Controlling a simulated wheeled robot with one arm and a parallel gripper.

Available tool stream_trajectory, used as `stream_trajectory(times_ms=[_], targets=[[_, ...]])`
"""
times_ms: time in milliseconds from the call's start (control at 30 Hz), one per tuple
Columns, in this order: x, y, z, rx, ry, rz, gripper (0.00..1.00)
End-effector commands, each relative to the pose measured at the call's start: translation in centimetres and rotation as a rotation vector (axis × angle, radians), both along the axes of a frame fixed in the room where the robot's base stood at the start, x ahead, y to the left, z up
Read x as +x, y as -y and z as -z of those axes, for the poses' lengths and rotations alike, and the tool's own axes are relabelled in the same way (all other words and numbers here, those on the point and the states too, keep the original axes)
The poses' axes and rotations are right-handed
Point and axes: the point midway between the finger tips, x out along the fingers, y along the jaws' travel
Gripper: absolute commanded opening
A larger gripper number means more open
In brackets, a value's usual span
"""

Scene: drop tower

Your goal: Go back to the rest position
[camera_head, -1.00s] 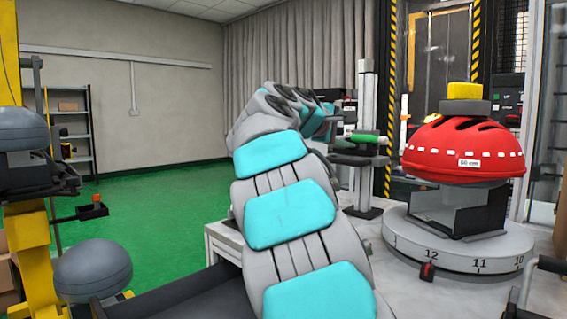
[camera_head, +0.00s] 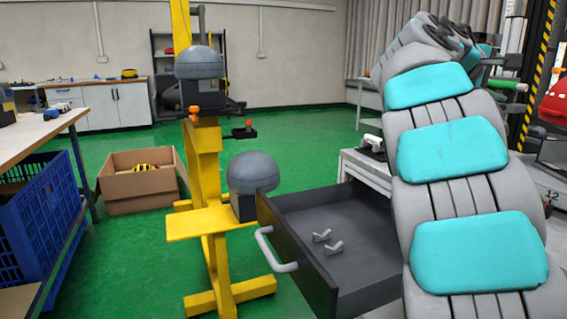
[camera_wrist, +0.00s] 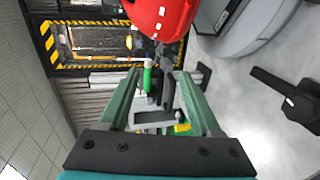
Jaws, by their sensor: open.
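My gripper (camera_wrist: 158,100) is open in the wrist view, its two green fingers spread apart. No held object shows between them. A device with a green handle (camera_wrist: 148,77) shows between and beyond the fingers; I cannot tell how far away it is. In the head view my grey and teal arm reaches up and away on the right, and the gripper at its end is mostly hidden behind the arm. The red helmet (camera_head: 554,104) is cut by the right edge of the head view. The helmet (camera_wrist: 162,18) also shows at the top of the wrist view.
An open dark drawer (camera_head: 300,275) holding two small grey pieces (camera_head: 328,242) lies beside my arm. A yellow stand (camera_head: 205,165) with grey domes is left of it. A cardboard box (camera_head: 135,195), blue crate (camera_head: 40,225) and workbench (camera_head: 35,130) stand left. Green floor (camera_head: 290,135) behind is open.

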Motion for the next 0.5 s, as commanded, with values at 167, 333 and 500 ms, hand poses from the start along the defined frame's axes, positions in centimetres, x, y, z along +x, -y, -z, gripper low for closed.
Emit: stream_trajectory(times_ms=[167, 333, 500], targets=[[-0.8, -0.2, 1.8, 0.063, -0.005, 0.005, 0.65], [-2.1, -0.7, 4.1, 0.141, -0.009, 0.013, 0.65], [-3.8, -1.7, 7.5, 0.249, -0.02, 0.024, 0.65]])
